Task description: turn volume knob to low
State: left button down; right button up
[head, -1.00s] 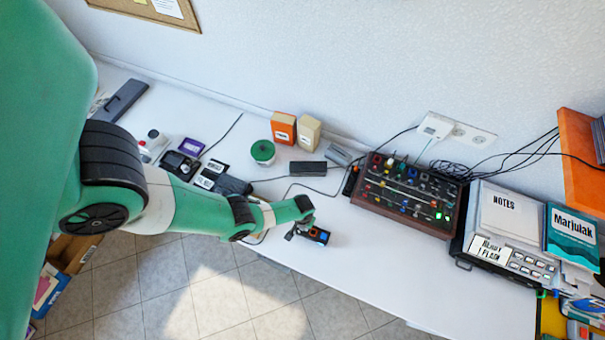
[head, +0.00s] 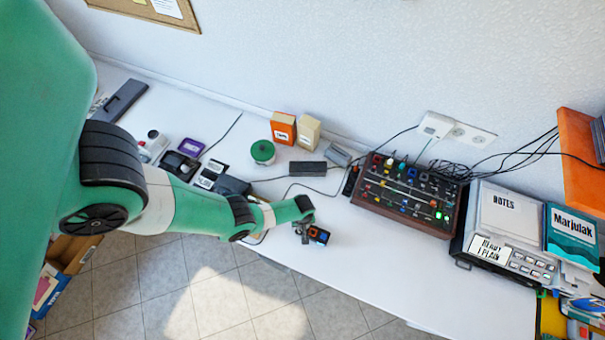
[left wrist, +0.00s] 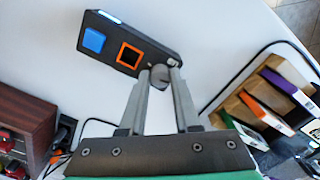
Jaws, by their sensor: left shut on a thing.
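A small black device (head: 319,236) lies on the white desk near its front edge. In the left wrist view the device (left wrist: 125,48) shows a blue square, an orange-framed square, a light strip and a grey round knob (left wrist: 160,77) at its lower right end. My left gripper (left wrist: 164,80) has its two fingers around this knob and is shut on it. In the head view my left gripper (head: 304,231) is at the left side of the device. I cannot read any volume mark on the knob. My right gripper is not in view.
A mixer with many knobs (head: 408,198) stands to the right, with a notes-topped unit (head: 505,235) beyond it. Black cables run across the desk behind the device. The white desk (head: 375,275) right of the device is clear.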

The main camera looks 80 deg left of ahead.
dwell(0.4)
pick_arm(q)
jog(key=c, duration=0.6)
grip_release()
notch_tip(320, 180, up, 12)
jog(key=p, duration=1.1)
jog(key=shift+f+p, duration=0.2)
jog(key=shift+p, duration=0.15)
